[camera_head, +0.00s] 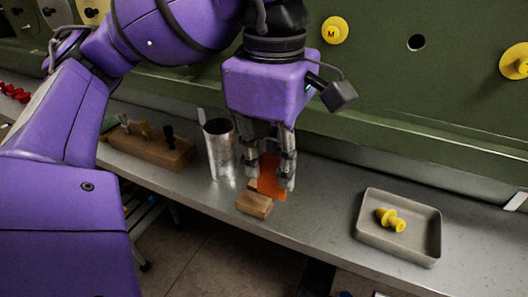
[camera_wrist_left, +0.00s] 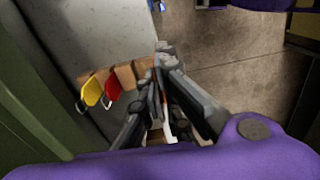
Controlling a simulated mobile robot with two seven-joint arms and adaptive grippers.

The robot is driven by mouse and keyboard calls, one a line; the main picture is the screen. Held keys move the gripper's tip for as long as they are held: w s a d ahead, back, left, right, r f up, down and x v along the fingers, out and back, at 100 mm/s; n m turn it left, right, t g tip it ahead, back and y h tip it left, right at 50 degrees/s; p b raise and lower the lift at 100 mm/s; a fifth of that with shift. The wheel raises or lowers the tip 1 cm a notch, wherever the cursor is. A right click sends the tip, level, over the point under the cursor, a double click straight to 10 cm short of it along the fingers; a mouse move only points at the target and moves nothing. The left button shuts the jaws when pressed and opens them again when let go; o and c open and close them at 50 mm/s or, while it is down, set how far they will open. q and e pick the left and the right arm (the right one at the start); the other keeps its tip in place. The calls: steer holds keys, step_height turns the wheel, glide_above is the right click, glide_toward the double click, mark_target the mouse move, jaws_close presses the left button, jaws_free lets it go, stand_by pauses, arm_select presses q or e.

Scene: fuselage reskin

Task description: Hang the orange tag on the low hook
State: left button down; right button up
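The orange tag (camera_head: 269,178) shows between the two fingers of my left gripper (camera_head: 270,180) in the head view, close beside a small wooden block (camera_head: 254,205) on the grey shelf. In the left wrist view only a thin orange-brown sliver (camera_wrist_left: 157,92) shows between the fingers (camera_wrist_left: 165,62), whose tips look close together. I cannot tell whether they press on the tag or only surround it. A yellow tag (camera_wrist_left: 92,91) and a red tag (camera_wrist_left: 112,88) are by the wooden block in the wrist view. I cannot make out a low hook. My right gripper is out of view.
A metal cup (camera_head: 219,150) stands left of the gripper. A wooden holder (camera_head: 130,148) with several tools is farther left. A grey tray (camera_head: 369,235) holds a yellow knob-shaped part (camera_head: 390,219). The green panel (camera_head: 440,100) rises behind the shelf. Shelf between block and tray is clear.

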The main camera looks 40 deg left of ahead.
arm_select(q)
steer(key=shift+w+a+f, duration=0.9)
steer(key=shift+a+f, duration=0.15)
steer(key=shift+f, duration=0.65)
steer(key=shift+w+a+f, duration=0.85)
steer(key=shift+a+f, duration=0.15)
steer(key=shift+f, duration=0.65)
steer(key=shift+w+a+f, duration=0.9)
steer(key=shift+a+f, duration=0.15)
steer(key=shift+f, duration=0.65)
steer(key=shift+f, duration=0.1)
steer(key=shift+f+b, duration=0.2)
steer(key=shift+b, duration=0.2)
steer(key=c, duration=2)
jaws_free()
steer(key=shift+r, duration=0.1)
